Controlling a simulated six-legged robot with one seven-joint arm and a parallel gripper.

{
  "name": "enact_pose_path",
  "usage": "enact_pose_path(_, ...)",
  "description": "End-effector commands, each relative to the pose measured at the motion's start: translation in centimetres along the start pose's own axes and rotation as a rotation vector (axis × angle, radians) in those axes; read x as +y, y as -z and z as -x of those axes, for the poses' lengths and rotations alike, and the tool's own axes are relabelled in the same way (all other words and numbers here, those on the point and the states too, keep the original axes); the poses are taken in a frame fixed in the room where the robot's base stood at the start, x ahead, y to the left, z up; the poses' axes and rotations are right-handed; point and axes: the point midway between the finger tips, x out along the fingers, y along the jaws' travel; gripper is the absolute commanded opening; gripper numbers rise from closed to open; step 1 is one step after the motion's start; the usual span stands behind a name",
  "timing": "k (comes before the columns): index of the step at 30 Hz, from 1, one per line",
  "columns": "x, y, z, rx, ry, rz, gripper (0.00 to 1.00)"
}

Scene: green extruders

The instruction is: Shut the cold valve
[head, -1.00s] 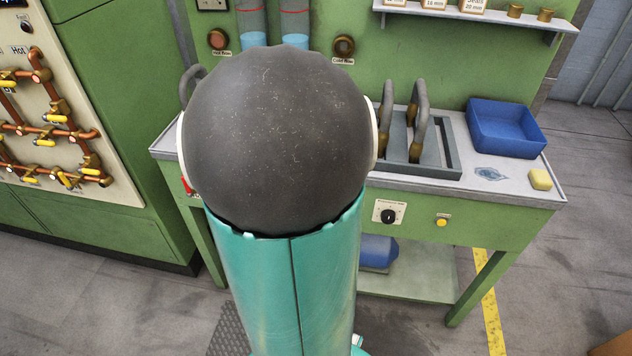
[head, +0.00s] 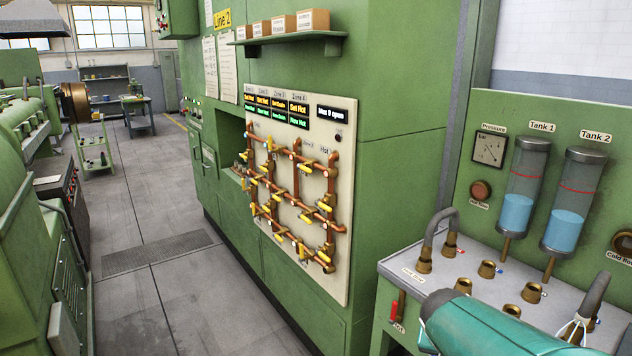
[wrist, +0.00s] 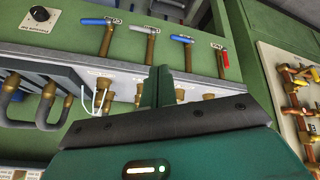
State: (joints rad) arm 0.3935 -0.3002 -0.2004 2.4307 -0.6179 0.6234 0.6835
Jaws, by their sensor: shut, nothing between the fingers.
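In the wrist view, a row of valves runs along the green bench front. The red-lever valve also shows in the head view (head: 394,311), at the bench's left front; the blue ones are not visible there. My gripper (wrist: 165,85) is shut and empty, below the blue levers in the picture and apart from them.
The bench top (head: 455,278) holds several brass fittings and a grey hose (head: 438,232). Tank 1 (head: 525,185) and Tank 2 (head: 572,200) stand behind. A pipe panel (head: 340,150) with yellow valves is on the green cabinet. Open floor lies at left.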

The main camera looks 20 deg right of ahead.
Motion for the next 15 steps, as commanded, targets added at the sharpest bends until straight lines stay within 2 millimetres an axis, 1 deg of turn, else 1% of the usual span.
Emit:
enact_pose_path(1,-2.7,-0.7,2.5,0.012,0.067,0.071,0.0)
enact_pose_path(2,-4.1,-1.4,3.9,0.013,0.104,0.116,0.0)
enact_pose_path(3,-5.9,-2.3,5.7,0.015,0.154,0.176,0.0)
enact_pose_path(5,-8.3,-4.0,8.4,0.018,0.233,0.271,0.0)
enact_pose_path(6,-9.8,-5.3,10.2,0.022,0.287,0.337,0.0)
enact_pose_path(9,-12.5,-8.6,14.3,0.033,0.411,0.494,0.0)
enact_pose_path(10,-13.1,-9.5,15.4,0.036,0.443,0.534,0.0)
enact_pose_path(12,-14.0,-11.4,17.3,0.042,0.505,0.615,0.0)
enact_pose_path(15,-14.7,-13.0,18.8,0.048,0.557,0.684,0.0)
